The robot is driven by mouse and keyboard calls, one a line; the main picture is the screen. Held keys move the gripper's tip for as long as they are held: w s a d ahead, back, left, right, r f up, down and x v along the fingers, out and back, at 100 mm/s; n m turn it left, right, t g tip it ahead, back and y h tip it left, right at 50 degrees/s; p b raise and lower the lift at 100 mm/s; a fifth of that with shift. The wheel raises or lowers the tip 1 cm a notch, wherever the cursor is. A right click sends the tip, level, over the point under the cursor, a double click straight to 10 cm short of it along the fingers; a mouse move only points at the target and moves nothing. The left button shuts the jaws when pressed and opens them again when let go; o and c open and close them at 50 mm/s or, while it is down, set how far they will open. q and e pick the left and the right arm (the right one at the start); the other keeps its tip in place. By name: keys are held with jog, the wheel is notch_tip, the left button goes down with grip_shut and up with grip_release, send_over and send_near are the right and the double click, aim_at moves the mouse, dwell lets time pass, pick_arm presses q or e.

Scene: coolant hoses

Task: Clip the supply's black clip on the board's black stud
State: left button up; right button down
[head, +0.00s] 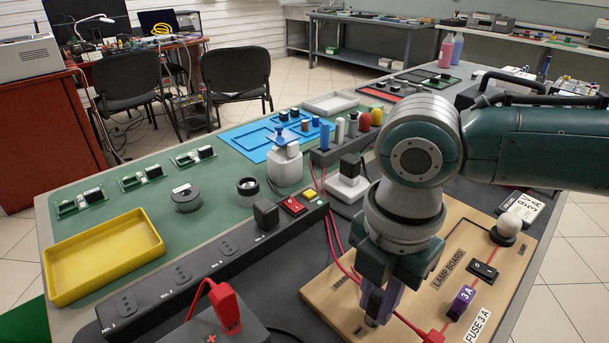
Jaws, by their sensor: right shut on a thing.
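The wooden lamp board (345,305) lies at the front right of the table. My right gripper (372,318) points down over its near left part, low and close to the surface. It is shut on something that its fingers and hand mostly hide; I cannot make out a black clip. No black stud is visible; the gripper covers that part of the board. A red clip (434,338) sits at the board's near edge. The dark supply box (200,326) is at the bottom, with a red plug or clip (226,305) at its plus mark. My left gripper is not in view.
The board carries a purple 3 A fuse (461,301), a black switch (483,270) and a lamp bulb (509,225). A long power strip (205,275) lies left of it. A yellow tray (103,255) is far left. Red leads (332,240) run along the board's left.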

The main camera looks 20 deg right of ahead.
dwell(0.3)
jog(key=shift+c, duration=2.1)
grip_release()
jog(key=shift+f, duration=0.1)
notch_tip(320, 180, up, 9)
jog(key=p, duration=1)
